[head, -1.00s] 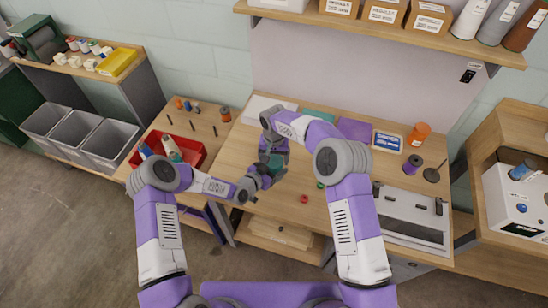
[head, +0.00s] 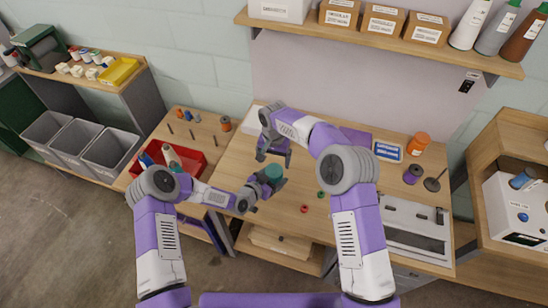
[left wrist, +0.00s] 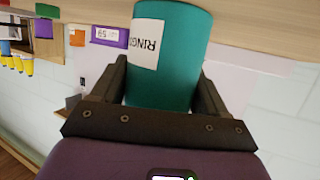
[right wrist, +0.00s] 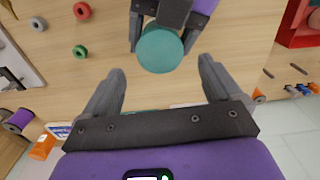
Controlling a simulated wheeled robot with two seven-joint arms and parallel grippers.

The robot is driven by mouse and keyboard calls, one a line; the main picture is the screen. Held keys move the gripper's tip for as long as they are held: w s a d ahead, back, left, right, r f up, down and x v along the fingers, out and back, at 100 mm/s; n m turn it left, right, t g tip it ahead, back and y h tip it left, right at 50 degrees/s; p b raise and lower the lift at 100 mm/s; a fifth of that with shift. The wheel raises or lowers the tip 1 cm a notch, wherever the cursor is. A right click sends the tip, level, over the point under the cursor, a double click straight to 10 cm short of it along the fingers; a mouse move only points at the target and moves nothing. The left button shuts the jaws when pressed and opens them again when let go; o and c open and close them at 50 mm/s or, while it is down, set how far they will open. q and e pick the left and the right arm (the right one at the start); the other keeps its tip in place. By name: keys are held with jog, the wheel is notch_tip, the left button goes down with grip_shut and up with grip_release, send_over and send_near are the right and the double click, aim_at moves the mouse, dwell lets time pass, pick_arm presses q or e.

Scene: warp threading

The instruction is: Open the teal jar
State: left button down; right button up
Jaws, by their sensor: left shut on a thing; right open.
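The teal jar (head: 273,173) is held over the front of the workbench. In the left wrist view the jar (left wrist: 185,65) carries a white label, partly in view, and sits between my left fingers (left wrist: 163,80), which are shut on it. In the right wrist view its flat, round teal top (right wrist: 160,50) faces the camera; I cannot make out a lid seam. My right gripper (head: 273,156) is open and empty, just behind and above the jar. In its own view the fingers (right wrist: 160,72) stand apart, clear of the jar.
A red tray (head: 190,160) with bottles is at the bench's left. Small red (head: 305,209) and green (head: 320,194) rings lie right of the jar. A white machine (head: 415,225), purple spool (head: 412,171) and orange bottle (head: 418,143) stand at the right.

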aim_at(274, 170)
notch_tip(274, 170, up, 2)
jog(key=m, duration=0.5)
jog(key=shift+r, duration=0.2)
jog(key=shift+f, duration=3.9)
jog(key=shift+c, duration=0.2)
jog(key=c, duration=1)
jog(key=n, duration=0.6)
jog(key=shift+n, duration=0.4)
jog(key=shift+c, duration=0.2)
jog(key=o, duration=1.2)
jog(key=shift+c, duration=0.2)
jog(key=shift+r, duration=0.1)
